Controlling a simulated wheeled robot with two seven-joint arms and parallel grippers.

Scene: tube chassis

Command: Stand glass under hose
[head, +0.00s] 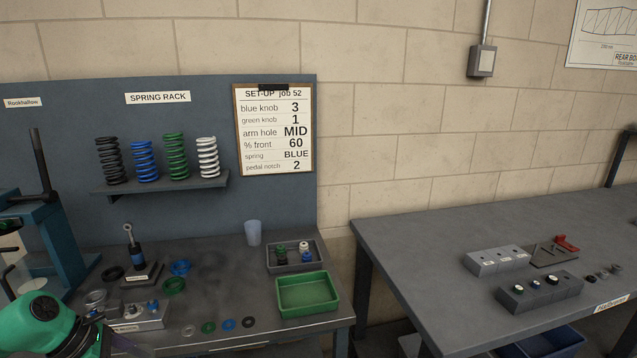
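A pale blue translucent glass (253,232) stands upright at the back of the left bench, near the pegboard panel's right end. No gripper is near it. I cannot clearly make out a hose; a clear, pale vessel-like shape (22,274) shows at the far left edge beside the blue press frame. My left arm (48,318), green and black, comes in at the bottom left corner; its gripper fingers do not show. My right arm and gripper are out of view.
Right of the glass are a grey tray (271,267) with small parts and a green tray (333,291). A shock absorber on a stand (136,270), rings and a knob block (138,318) crowd the bench's left. A blue press (62,245) stands far left. A second bench (420,262) is at right.

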